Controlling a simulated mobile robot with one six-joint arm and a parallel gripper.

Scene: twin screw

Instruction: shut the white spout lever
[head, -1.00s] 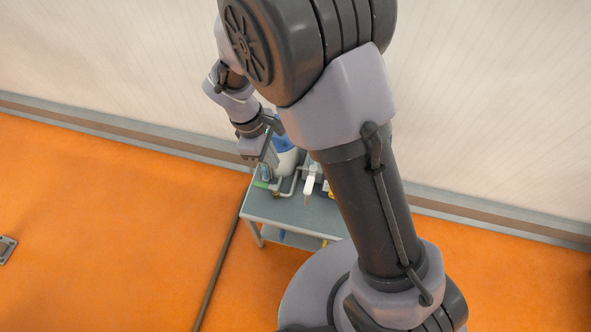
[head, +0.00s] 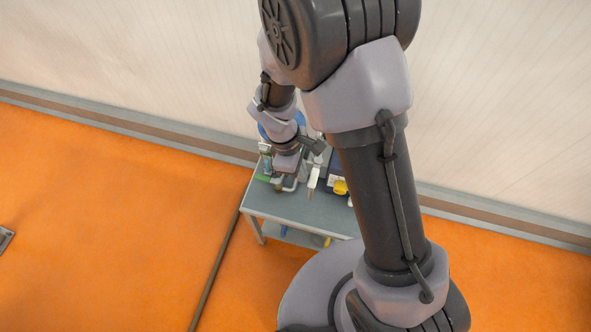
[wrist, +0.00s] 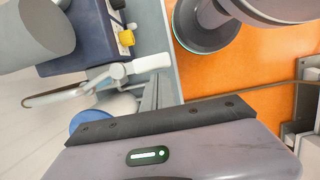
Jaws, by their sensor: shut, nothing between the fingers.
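The white spout lever (head: 314,177) shows in the head view over the grey trolley top, just right of my gripper (head: 288,176). In the wrist view the white lever (wrist: 152,62) sticks out to the right from a pale round joint on the spout pipe (wrist: 98,82). The fingers of my gripper (wrist: 154,88) are shut, with nothing between them. They appear close beside the lever; I cannot tell whether they touch it.
The grey trolley (head: 290,207) stands near the wall. A dark blue box (wrist: 85,35) with a yellow knob (wrist: 127,38) is beside the lever. A blue round thing (wrist: 92,118) is partly hidden by my gripper. The trolley's front top is clear.

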